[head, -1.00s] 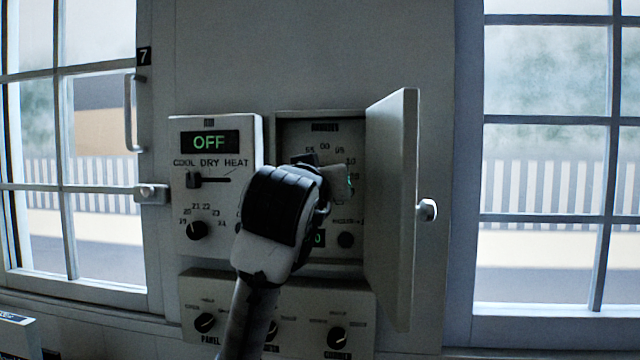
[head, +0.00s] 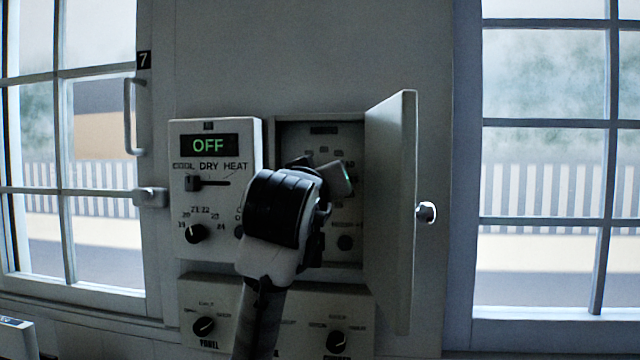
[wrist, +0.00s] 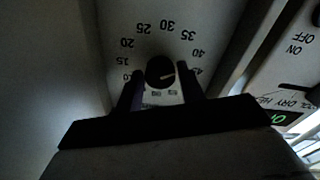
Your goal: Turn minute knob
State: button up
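The minute knob (wrist: 160,72) is a round black knob with a pale pointer mark, inside an open wall box. Printed numbers, among them 20, 25, 30 and 35, ring it and appear upside down in the wrist view. My gripper (wrist: 160,88) has its two dark fingers on either side of the knob, with gaps showing, so it looks open around it. Contact cannot be made out. In the head view my gripper (head: 322,174) reaches into the box (head: 320,117) and hides the knob and much of the dial.
The box's door (head: 391,210) stands open on the right, with a round handle (head: 427,212). A thermostat panel (head: 216,155) reading OFF is on the left. A lower panel (head: 300,310) with several knobs sits below. Windows flank the wall.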

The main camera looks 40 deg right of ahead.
jog(key=o, duration=0.3)
jog(key=b+v, duration=0.4)
jog(key=v, duration=0.9)
jog(key=shift+s+a+b, duration=0.25)
jog(key=shift+a+b, duration=0.05)
jog(key=shift+b, duration=0.05)
